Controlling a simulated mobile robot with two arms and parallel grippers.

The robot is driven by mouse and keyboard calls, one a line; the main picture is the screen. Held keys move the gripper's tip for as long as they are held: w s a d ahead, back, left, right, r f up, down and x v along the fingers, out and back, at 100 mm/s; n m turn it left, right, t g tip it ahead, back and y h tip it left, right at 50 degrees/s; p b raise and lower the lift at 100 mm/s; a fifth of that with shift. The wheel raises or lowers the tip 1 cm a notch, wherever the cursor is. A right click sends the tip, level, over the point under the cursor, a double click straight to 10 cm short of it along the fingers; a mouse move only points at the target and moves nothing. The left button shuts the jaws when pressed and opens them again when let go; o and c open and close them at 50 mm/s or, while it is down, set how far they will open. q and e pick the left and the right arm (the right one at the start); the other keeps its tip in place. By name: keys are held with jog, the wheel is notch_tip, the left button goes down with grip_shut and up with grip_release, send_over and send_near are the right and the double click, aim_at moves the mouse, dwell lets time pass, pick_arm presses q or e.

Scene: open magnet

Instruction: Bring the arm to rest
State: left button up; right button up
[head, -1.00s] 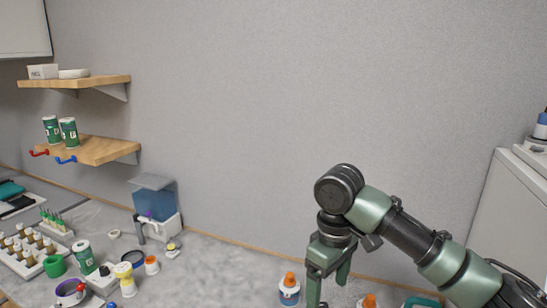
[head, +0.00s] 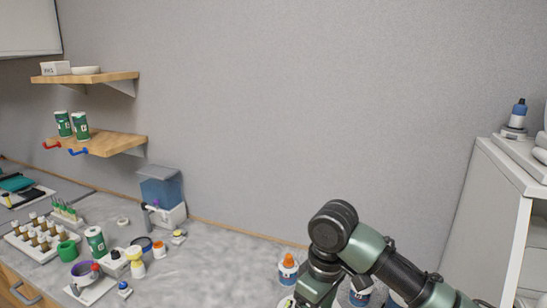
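My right arm comes in from the lower right of the head view, over the right part of the counter (head: 215,270). Its green gripper (head: 312,300) hangs down at the bottom edge, and its fingertips are cut off by the frame. I cannot tell whether it is open or shut, or whether it holds anything. Another bottle (head: 360,294) is partly hidden behind the arm. My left arm and gripper are not in view.
A blue-walled box (head: 162,190) stands against the wall. A vial rack (head: 38,238), a green can (head: 96,241) and small bottles crowd the left. Two wooden shelves (head: 120,142) hang above. A white cabinet (head: 490,215) stands right. The counter's middle is clear.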

jog(key=s+a+f+m+t+y, duration=0.1)
jog(key=s+a+f+m+y, duration=0.2)
jog(key=s+f, duration=0.9)
jog(key=s+d+f+m+t+h, duration=0.1)
jog(key=s+d+f+m+h, duration=0.15)
jog(key=s+d, duration=0.5)
jog(key=s+d+f+m+t+h, duration=0.1)
jog(key=s+d+f+m, duration=0.1)
jog(key=s+d+f, duration=0.4)
notch_tip(320, 180, down, 30)
jog(key=s+d+g+b, duration=0.1)
jog(key=s+d+b, duration=0.1)
jog(key=b, duration=0.4)
pick_arm(q)
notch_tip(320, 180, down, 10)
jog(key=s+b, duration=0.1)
jog(key=b, duration=0.3)
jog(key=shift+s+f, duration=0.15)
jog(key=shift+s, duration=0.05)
pick_arm(e)
jog(key=s+d+f+g, duration=0.1)
jog(key=s+d+f, duration=0.1)
jog(key=s+f, duration=1.5)
notch_tip(320, 180, down, 3)
jog(key=shift+d+f, duration=0.15)
jog(key=shift+d, duration=0.15)
